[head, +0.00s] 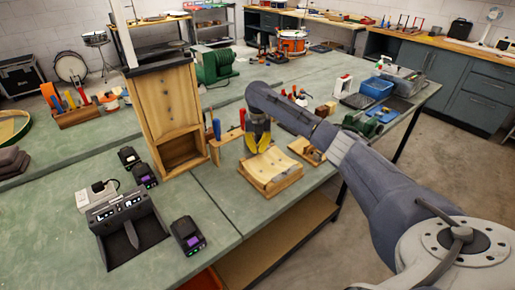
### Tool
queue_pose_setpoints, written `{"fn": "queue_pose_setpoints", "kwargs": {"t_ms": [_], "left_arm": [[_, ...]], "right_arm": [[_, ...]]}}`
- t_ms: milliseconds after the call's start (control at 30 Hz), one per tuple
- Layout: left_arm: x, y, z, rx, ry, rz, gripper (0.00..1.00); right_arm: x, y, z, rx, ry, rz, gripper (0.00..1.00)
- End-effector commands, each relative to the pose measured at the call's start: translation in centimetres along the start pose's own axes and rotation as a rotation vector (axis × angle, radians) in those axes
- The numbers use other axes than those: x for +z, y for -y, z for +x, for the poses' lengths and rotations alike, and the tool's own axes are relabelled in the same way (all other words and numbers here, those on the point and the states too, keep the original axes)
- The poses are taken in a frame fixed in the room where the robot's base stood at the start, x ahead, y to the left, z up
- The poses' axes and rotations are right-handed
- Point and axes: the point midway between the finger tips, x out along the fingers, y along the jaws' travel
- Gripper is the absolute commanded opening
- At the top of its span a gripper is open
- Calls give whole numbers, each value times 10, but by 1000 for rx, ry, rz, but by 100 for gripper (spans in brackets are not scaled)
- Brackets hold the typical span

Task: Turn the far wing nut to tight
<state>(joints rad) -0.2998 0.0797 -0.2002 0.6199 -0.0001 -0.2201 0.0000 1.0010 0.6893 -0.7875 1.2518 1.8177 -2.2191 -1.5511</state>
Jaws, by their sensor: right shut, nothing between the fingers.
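My right gripper (258,147), dark with yellow on the fingers, points down at the back edge of a low wooden block (271,174) with a curved top. Its fingers are shut and empty, and they cover part of the block's far side. I cannot tell if they touch it. No wing nut can be made out; the far one may be hidden behind the fingers or too small to see. My left gripper is not in view.
A tall wooden box (168,112) stands left of the block. A wooden rack with blue and red handles (228,138) is close behind, and a smaller wooden piece (307,150) lies right. A grey device (128,222) stands at the front left.

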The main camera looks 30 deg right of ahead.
Motion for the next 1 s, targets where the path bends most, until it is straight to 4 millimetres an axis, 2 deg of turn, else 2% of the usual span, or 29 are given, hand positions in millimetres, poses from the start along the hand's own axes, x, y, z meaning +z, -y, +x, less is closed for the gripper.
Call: {"fn": "queue_pose_setpoints", "kwargs": {"t_ms": [267,1000], "left_arm": [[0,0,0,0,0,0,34],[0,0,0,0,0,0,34]], "right_arm": [[1,0,-1,-2,2,155,0],[1,0,-1,0,2,854,0]]}}
